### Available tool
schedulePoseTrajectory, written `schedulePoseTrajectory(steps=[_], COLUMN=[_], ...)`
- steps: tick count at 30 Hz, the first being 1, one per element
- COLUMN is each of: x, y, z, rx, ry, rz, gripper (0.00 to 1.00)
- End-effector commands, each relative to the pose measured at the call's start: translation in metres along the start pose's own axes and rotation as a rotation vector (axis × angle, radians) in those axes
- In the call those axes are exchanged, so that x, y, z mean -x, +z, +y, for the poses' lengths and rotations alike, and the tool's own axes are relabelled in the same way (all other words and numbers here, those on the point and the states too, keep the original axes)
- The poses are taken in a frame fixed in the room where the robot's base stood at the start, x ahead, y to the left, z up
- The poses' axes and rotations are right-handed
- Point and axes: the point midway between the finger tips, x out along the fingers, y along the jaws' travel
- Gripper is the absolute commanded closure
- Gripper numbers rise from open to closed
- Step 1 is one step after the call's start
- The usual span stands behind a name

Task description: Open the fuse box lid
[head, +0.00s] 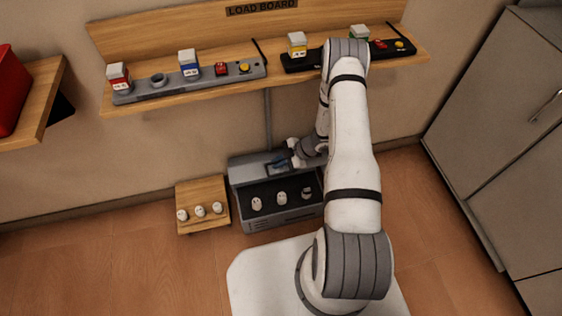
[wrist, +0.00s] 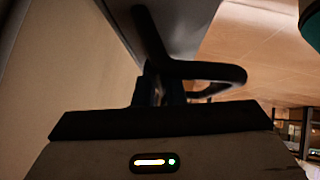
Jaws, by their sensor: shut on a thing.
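The grey fuse box (head: 283,222) stands low against the wall, left of my arm in the head view. Its lid (head: 243,168) is raised at the back, and the dark interior with three white fuses (head: 257,204) shows. My gripper (head: 286,160) is at the lid, partly hidden by my own wrist. In the wrist view my gripper (wrist: 160,92) is shut on the dark bar handle (wrist: 215,71), with the grey lid surface (wrist: 188,15) beyond it. The exact lid angle is hard to tell.
A small wooden stand (head: 200,223) with three white fuses is left of the box. A wooden shelf (head: 180,94) with switch panels hangs above. A conduit (head: 267,120) runs down the wall to the box. Grey cabinets (head: 500,110) stand at right. The floor at left is clear.

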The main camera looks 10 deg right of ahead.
Motion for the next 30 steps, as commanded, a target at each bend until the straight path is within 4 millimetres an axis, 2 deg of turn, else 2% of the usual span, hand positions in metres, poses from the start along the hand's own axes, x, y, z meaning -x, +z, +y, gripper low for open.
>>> schedulePoseTrajectory(steps=[12,13,21,30], x=[0.0028,0.0031,0.0029,0.0082], y=[0.0001,0.0003,0.0009,0.0008], z=[0.0008,0.0009,0.001,0.0015], rx=[-0.007,-0.007,-0.007,-0.008], ry=[-0.001,-0.001,0.0,0.001], rz=[0.004,0.003,0.001,0.0], gripper=[1.0,0.89,0.68,0.68])
